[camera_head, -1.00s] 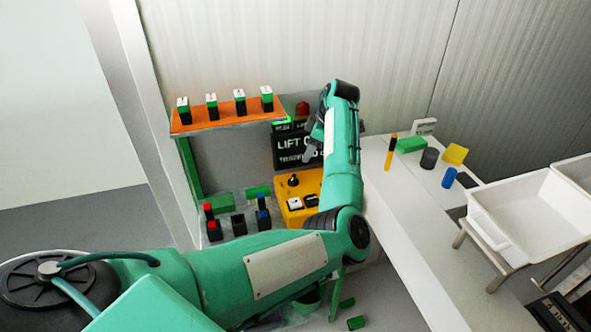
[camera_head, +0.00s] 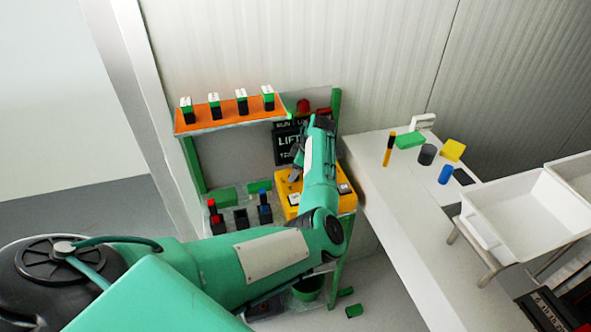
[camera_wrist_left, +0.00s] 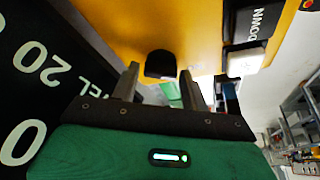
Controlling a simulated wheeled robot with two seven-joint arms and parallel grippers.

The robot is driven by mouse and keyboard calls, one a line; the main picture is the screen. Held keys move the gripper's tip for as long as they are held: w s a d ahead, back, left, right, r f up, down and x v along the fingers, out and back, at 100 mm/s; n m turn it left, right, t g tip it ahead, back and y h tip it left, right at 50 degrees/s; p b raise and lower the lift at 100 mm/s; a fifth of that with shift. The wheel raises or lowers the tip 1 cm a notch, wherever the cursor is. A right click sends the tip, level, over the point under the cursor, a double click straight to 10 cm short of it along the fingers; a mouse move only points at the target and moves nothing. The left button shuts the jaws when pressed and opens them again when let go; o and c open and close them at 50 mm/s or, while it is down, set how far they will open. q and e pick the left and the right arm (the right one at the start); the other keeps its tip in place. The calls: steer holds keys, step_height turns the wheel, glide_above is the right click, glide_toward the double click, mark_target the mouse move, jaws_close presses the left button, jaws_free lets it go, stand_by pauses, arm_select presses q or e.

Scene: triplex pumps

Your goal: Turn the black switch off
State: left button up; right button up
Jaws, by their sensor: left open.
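The yellow control box (camera_head: 287,190) stands on the shelf unit, partly covered by my left arm. In the left wrist view a black switch knob (camera_wrist_left: 160,65) sticks out of the yellow box face (camera_wrist_left: 110,25). My left gripper (camera_wrist_left: 160,80) is open, with one finger on each side of the knob in that view and a gap to each. Whether the fingers reach fully around it I cannot tell. In the head view my left gripper (camera_head: 296,172) is over the box and hides the knob. My right gripper is not in view.
A black display with "LIFT" on it (camera_head: 285,146) stands behind the box. An orange shelf (camera_head: 225,113) holds several green-and-black blocks. Red- and blue-topped black parts sit left of the box. A white table (camera_head: 385,205) with small objects and a white bin (camera_head: 520,215) lie right.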

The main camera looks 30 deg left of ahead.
arm_select(q)
steer(key=c, duration=0.6)
steer(key=shift+c, duration=0.5)
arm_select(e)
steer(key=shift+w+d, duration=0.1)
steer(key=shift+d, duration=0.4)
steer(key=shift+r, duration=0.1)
